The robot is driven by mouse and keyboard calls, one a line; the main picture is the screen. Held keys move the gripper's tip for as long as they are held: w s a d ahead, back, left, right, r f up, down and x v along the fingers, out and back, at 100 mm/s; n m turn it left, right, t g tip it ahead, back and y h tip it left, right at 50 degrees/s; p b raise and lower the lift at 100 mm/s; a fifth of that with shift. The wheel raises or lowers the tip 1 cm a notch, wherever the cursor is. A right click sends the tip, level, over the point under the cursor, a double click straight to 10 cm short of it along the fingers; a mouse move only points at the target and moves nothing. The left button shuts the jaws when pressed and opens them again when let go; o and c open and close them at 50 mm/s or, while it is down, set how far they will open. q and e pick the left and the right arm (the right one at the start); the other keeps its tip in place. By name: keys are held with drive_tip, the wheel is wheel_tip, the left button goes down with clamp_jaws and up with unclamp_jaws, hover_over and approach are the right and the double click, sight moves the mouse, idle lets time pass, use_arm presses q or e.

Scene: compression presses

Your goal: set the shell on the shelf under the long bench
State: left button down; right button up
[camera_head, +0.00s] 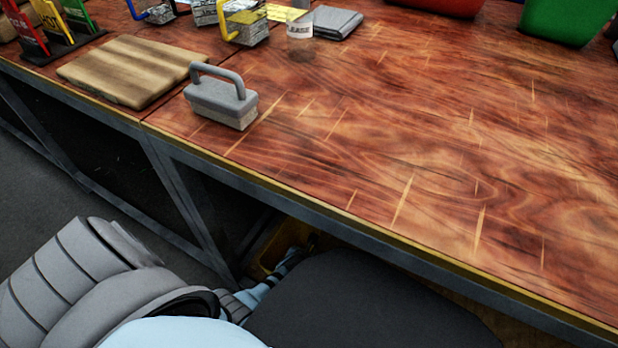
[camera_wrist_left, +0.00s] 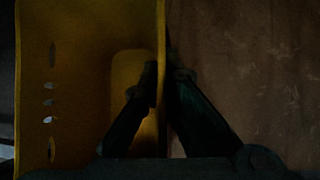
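The yellow shell (camera_wrist_left: 90,60) fills the left of the left wrist view, with a row of holes along its side. In the head view part of the shell (camera_head: 264,262) shows under the front edge of the long bench (camera_head: 400,150). My left gripper (camera_wrist_left: 165,74) has a finger on each side of the shell's wall and looks shut on it. The brown shelf surface (camera_wrist_left: 250,65) lies beside the shell; the dark view does not show whether the shell rests on it. In the head view my arm and the bench edge hide most of this. My right gripper is out of view.
On the bench top stand a grey handled block (camera_head: 222,100), a wooden board (camera_head: 132,70), a clear jar (camera_head: 299,38) and a grey folded piece (camera_head: 330,22). Red (camera_head: 440,4) and green (camera_head: 568,18) bins stand at the back. A metal bench leg (camera_head: 190,205) is left of the shell.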

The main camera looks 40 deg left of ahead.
use_arm(q)
drive_tip(key=shift+f, duration=0.2)
drive_tip(key=c, duration=1.7)
unclamp_jaws()
drive_tip(key=v, duration=0.7)
drive_tip(key=shift+s+r, duration=0.15)
drive_tip(key=shift+r, duration=0.05)
